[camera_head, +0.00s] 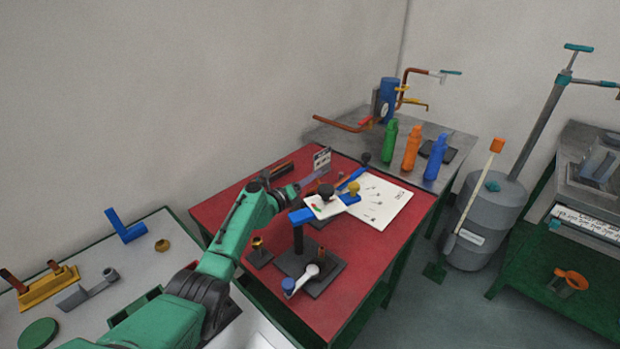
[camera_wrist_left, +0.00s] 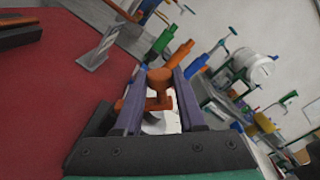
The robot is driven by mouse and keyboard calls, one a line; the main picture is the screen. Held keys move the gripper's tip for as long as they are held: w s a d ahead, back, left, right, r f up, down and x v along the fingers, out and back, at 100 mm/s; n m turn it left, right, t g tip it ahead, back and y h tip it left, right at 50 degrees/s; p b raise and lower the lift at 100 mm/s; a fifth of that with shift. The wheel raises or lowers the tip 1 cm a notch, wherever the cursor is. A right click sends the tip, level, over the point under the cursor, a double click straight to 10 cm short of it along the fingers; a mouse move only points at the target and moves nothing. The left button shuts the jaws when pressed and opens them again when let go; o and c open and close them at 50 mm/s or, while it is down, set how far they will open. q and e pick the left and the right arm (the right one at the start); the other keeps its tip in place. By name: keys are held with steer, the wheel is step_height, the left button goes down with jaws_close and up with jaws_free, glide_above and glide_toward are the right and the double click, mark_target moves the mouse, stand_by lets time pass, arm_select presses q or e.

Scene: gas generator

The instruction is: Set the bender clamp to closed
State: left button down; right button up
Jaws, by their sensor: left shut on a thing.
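The bender (camera_head: 297,243) stands on a dark base on the red table. It has an upright post, a blue bar on top and a white-grey lever with a blue knob at its foot. My left gripper (camera_head: 296,188) reaches in above the table, behind the blue bar. In the left wrist view my left gripper (camera_wrist_left: 159,80) has its two purple fingers shut on an orange handle (camera_wrist_left: 157,92) with a round top. I cannot tell for certain whether this handle is the bender clamp. In the head view this handle is not clear. My right gripper is not in view.
A white sheet (camera_head: 385,207) lies on the red table (camera_head: 352,277). Green, orange and blue bottles (camera_head: 411,148) stand on the grey table behind. A grey tank (camera_head: 484,222) stands to the right. Loose parts lie on the left table (camera_head: 166,270).

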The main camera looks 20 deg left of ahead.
arm_select(q)
steer(key=c, duration=0.5)
jaws_free()
steer(key=shift+s, duration=0.1)
steer(key=shift+s+a+p, duration=0.15)
steer(key=shift+s+p, duration=0.1)
steer(key=shift+p, duration=0.15)
steer(key=p+v, duration=0.3)
steer(key=v, duration=1.1)
steer(key=shift+w, duration=0.1)
